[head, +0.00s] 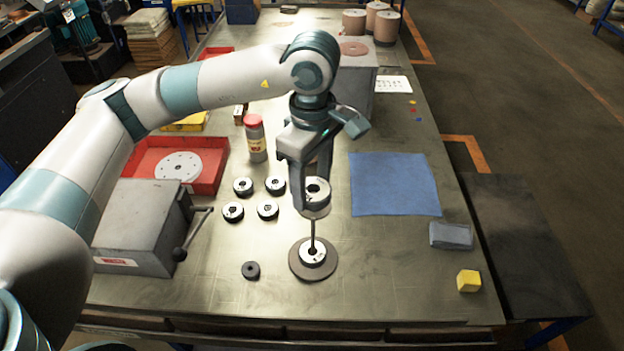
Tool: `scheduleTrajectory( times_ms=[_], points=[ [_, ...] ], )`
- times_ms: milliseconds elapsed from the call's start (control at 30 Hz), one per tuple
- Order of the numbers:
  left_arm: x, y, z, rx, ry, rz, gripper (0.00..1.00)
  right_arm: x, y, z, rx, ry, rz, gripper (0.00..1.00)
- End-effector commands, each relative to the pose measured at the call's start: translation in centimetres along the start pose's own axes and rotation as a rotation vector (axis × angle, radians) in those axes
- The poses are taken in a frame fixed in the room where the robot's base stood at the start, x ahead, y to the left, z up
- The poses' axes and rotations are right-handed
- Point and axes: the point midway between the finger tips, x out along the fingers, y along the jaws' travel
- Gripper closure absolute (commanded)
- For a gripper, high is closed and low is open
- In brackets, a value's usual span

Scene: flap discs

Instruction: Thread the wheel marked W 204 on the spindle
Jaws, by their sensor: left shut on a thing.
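My left gripper (311,192) is shut on a wheel (317,190) with a pale face and a dark centre hole. It holds this wheel above the spindle (313,232), a thin upright rod. The marking on the held wheel is too small to read. A wheel with a white centre (314,251) lies around the foot of the spindle, on a brown disc base (302,263). Several dark wheels with white faces, such as one (233,211), lie to the left on the table. My right gripper does not show.
A small black ring (251,270) lies left of the spindle base. A grey box with a lever (135,235), a red tray (215,180) and a red-capped bottle (256,140) stand left. A blue cloth (393,184), grey block (451,236) and yellow cube (468,281) lie right.

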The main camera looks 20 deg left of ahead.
Motion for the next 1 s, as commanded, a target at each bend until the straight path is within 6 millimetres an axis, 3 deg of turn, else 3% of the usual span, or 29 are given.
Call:
scheduleTrajectory(
  times_ms=[600,1000],
  points=[
    [4.5,0.0,0.0,-0.001,0.000,0.000,0.73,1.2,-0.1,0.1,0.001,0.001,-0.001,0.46],
    [5.2,0.0,0.0,0.000,0.000,0.001,0.73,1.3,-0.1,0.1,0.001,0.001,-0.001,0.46]
  ],
)
